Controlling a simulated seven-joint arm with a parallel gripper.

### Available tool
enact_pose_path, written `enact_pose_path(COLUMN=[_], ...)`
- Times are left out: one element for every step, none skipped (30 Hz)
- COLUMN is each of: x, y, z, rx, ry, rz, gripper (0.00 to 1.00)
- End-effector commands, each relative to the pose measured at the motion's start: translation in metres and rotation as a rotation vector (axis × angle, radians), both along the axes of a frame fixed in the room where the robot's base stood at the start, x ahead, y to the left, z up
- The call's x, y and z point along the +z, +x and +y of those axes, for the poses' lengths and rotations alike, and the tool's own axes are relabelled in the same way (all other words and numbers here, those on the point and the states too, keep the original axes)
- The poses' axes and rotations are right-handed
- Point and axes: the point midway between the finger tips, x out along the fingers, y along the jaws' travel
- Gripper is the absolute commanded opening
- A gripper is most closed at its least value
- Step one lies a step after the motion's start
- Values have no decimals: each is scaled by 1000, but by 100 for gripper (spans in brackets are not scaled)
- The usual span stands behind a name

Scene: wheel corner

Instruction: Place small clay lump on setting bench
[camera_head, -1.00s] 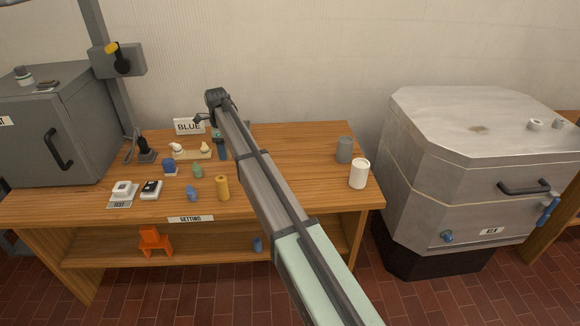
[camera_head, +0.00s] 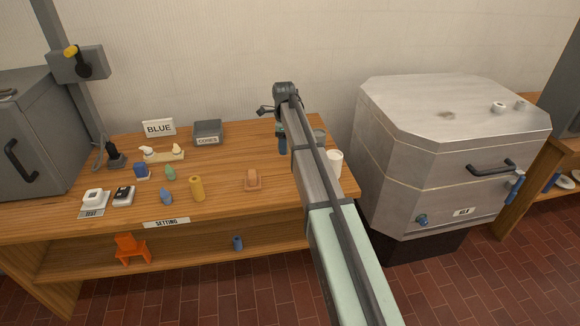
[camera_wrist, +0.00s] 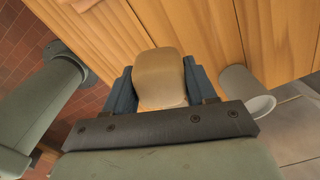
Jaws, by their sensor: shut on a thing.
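My gripper (camera_wrist: 160,88) is shut on a tan, rounded clay lump (camera_wrist: 160,72), seen between its blue fingers in the wrist view. In the head view my gripper (camera_head: 281,143) is over the back right of the wooden setting bench (camera_head: 230,215), marked by a "SETTING" label (camera_head: 166,223). The lump in my grip is hidden there. The wrist view shows bench wood beyond the lump; whether the lump touches it I cannot tell.
An orange-brown block (camera_head: 252,180) lies on the bench. A white cup (camera_head: 334,163) and a partly hidden grey cup (camera_head: 320,136) stand at its right end. A dark labelled box (camera_head: 208,132) is at the back. Several small items crowd the left; wood between is clear.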

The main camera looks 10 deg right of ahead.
Motion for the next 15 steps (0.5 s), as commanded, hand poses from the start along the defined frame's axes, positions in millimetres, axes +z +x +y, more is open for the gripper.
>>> enact_pose_path(x=[-1, -1, -2, -2, -2, -2, -2, -2, -2, -2, -2, -2, -2, -2, -3], y=[-14, -18, -21, -23, -24, -24, -24, -24, -24, -24, -24, -24, -24, -24, -24], z=[2, 2, 2, 2, 2, 2, 2, 2, 2, 2, 2, 2, 2, 3, 2], rx=[41, 66, 100, 125, 149, 181, 206, 229, 257, 275, 293, 312, 323, 333, 343], ry=[0, 0, 0, 0, -1, -1, -1, -1, -1, -1, -1, -1, -1, -1, -1], rz=[1, 2, 3, 3, 4, 5, 6, 6, 7, 8, 8, 8, 8, 9, 9], gripper=[18, 18, 18, 18, 18, 18, 18, 18, 18, 18, 18, 18, 18, 18, 18])
